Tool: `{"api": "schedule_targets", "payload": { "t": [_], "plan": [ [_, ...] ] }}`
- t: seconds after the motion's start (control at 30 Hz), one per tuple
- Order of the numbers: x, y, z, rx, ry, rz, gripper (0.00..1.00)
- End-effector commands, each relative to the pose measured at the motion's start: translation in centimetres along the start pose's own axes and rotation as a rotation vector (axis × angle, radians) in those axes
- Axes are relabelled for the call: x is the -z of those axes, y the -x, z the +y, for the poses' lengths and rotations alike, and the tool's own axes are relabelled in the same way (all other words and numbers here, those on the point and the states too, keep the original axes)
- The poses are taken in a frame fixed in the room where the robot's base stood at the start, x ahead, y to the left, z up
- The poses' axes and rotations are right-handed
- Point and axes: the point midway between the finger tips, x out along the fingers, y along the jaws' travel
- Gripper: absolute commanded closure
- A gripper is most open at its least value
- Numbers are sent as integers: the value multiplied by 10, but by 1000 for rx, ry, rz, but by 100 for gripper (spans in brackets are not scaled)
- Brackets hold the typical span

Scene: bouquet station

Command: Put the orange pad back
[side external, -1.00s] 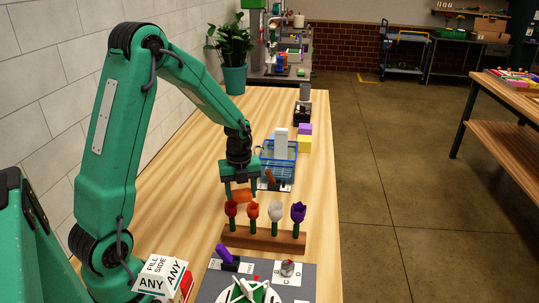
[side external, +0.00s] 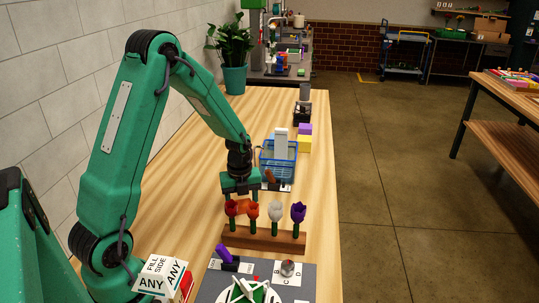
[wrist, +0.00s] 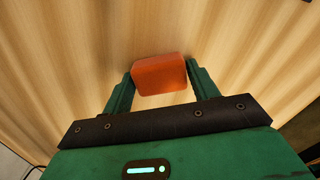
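The orange pad (wrist: 159,74) is a small block between the two fingers of my gripper (wrist: 160,88) in the wrist view, with a finger against each side. In the side view, the orange pad (side external: 243,206) is low over the wooden table, partly hidden behind the red and orange tulips. My gripper (side external: 241,198) points down just behind the tulip row. I cannot tell whether the pad touches the table.
A wooden block (side external: 263,238) holding several tulips stands in front of my gripper. A blue wire basket (side external: 278,153) is behind it. The table left of my gripper is clear.

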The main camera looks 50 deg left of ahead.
Motion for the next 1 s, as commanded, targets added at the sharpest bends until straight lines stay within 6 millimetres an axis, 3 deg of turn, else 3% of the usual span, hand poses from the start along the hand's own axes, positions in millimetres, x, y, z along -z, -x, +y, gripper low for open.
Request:
{"api": "schedule_targets", "payload": {
  "t": [0.07,0.57,0.77,1.0],
  "plan": [
    [0,0,0,0,0,0,24],
    [0,7,0,2,0,-2,24],
    [-1,24,-1,3,0,-3,24],
    [-1,60,-1,5,0,-5,24]
  ]
}}
